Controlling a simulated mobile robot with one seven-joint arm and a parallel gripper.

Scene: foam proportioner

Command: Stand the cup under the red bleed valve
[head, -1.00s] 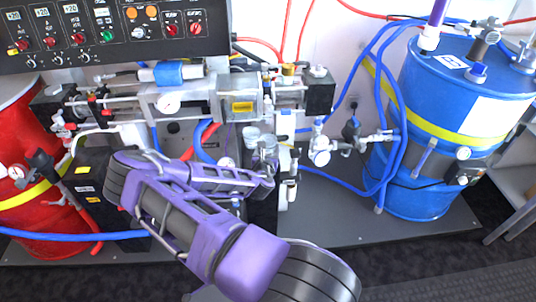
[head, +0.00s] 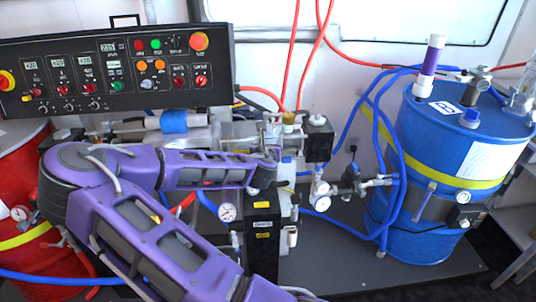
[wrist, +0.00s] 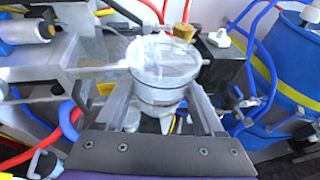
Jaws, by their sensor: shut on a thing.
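A clear, whitish cup (wrist: 165,70) sits between the two fingers of my gripper (wrist: 163,100) in the wrist view. My gripper is shut on it, and its wide rim faces the wrist camera. In the head view the end of my arm (head: 262,168) is in front of the pump assembly, and the cup cannot be made out clearly there. I cannot pick out the red bleed valve for certain; my arm covers much of the pipework near the red drum.
A red drum (head: 22,166) stands at left and a blue drum (head: 415,130) at right. A control panel (head: 120,68) hangs above the pump. A black block with a gauge (head: 227,212) is below my gripper. Blue hoses (head: 385,165) cross the right side; dark platform (head: 325,262) is partly bare.

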